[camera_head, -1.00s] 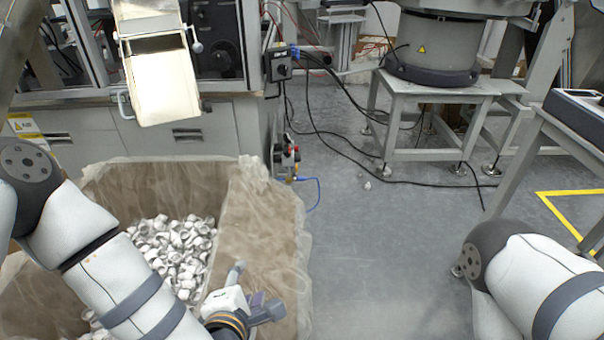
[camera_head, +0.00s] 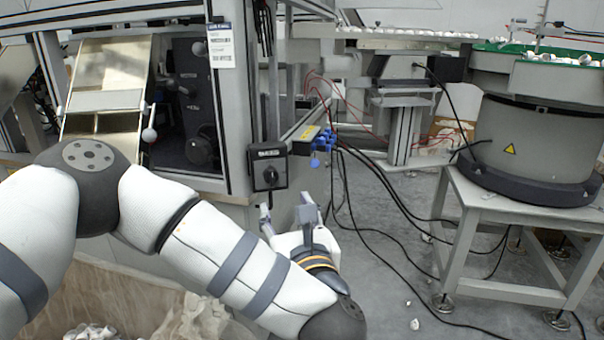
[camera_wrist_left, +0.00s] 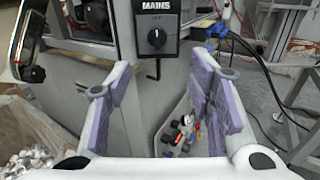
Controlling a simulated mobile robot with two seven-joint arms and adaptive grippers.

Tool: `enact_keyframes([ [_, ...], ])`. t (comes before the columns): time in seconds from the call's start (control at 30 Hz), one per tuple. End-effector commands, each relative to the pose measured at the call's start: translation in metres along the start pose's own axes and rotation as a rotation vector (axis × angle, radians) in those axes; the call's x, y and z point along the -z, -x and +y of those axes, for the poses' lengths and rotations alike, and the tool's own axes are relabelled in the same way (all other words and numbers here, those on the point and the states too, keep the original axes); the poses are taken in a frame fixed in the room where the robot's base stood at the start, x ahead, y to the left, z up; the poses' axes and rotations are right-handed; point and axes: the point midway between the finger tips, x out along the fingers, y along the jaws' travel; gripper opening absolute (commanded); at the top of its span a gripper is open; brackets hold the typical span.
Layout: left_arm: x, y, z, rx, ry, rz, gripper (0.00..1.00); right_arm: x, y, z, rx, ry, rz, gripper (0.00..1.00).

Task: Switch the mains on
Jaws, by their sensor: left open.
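The mains switch (camera_head: 267,167) is a dark box with a rotary knob, mounted on the corner post of the machine. In the left wrist view the box is labelled MAINS and its round knob (camera_wrist_left: 157,38) carries a pale pointer mark that looks roughly upright. My left gripper (camera_head: 286,205) is open and empty, just below and slightly right of the switch in the head view. In the left wrist view its two purple-padded fingers (camera_wrist_left: 163,90) stand wide apart, with the switch ahead, between and above their tips. They do not appear to touch it. My right gripper is not in view.
A lined bin with white caps (camera_head: 95,332) is at the lower left. A metal chute (camera_head: 108,85) is on the machine's left. Blue pneumatic fittings (camera_head: 324,140) and cables are right of the switch. A feeder bowl (camera_head: 540,140) on a stand is at the right.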

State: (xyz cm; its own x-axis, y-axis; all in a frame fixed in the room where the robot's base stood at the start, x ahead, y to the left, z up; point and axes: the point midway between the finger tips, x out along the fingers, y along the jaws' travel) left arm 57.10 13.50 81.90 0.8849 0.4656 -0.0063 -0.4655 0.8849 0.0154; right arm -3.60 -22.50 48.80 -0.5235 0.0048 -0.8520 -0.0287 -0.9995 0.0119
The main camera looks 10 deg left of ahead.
Motion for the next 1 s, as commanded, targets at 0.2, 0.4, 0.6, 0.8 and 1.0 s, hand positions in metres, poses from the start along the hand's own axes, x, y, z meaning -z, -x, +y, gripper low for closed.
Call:
enact_keyframes([
  [0.2,-0.004,-0.027,0.002,-0.012,0.016,-0.008,0.48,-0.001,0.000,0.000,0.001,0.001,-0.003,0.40],
  [0.4,-0.004,-0.079,0.002,-0.011,0.014,-0.008,0.48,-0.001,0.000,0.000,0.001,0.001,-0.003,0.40],
  [0.6,-0.003,-0.113,0.002,-0.007,0.012,-0.006,0.48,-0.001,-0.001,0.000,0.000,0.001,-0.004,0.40],
  [0.8,-0.003,-0.122,0.001,-0.004,0.012,-0.004,0.48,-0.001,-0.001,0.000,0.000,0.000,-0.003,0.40],
  [1.0,-0.003,-0.121,0.001,-0.004,0.011,-0.004,0.37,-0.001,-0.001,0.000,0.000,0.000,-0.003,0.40],
])
